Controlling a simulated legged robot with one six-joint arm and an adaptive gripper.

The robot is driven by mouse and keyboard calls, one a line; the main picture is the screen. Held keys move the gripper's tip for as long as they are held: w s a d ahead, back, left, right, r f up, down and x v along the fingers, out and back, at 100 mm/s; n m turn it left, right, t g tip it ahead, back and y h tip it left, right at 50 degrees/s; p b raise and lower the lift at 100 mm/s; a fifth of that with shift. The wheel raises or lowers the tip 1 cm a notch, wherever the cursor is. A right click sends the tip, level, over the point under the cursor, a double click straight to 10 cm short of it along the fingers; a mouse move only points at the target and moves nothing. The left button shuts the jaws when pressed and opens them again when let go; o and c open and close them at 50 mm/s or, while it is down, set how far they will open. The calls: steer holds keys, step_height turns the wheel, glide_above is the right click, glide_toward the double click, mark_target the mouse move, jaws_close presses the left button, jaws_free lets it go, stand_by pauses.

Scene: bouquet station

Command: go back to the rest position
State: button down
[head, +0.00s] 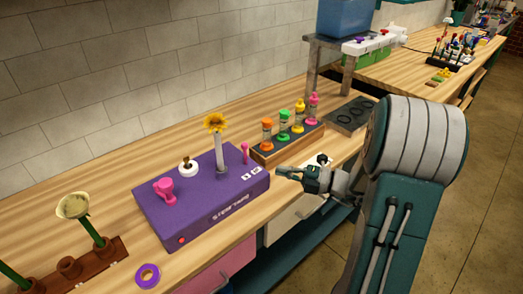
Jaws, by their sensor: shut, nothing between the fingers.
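My gripper (284,173) is shut and empty. In the head view it hangs over the front edge of the wooden bench (325,152), just right of the purple box (213,213), its fingertips pointing left. My arm comes in from the right side of the picture.
A wooden rack (263,158) with several colored bottles stands behind my gripper. A dark tray (350,115) lies right of it, near a raised stand (346,72). A brown holder (105,257) with green stems and a purple ring (148,275) are at lower left. Floor (480,170) is clear at right.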

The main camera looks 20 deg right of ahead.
steer(key=s+a+r+n+g+h, duration=0.1)
steer(key=s+a+n+g+h, duration=0.1)
steer(key=s+a+n+g, duration=0.6)
steer(key=s+a+r+n+g+h, duration=0.1)
steer(key=a+n+g, duration=0.1)
steer(key=a+n, duration=0.65)
steer(key=s+d+r+n+t+h, duration=0.1)
steer(key=s+n+h, duration=0.3)
steer(key=n, duration=1)
steer(key=s+d+r+n+t+h, duration=0.2)
steer(key=s+d+r+n+h, duration=0.1)
steer(key=n, duration=1.1)
steer(key=s+r+h, duration=0.1)
steer(key=s+h, duration=0.1)
steer(key=h, duration=0.1)
steer(key=shift+s+d+t+h, duration=0.3)
steer(key=shift+h, duration=0.1)
steer(key=shift+r, duration=0.1)
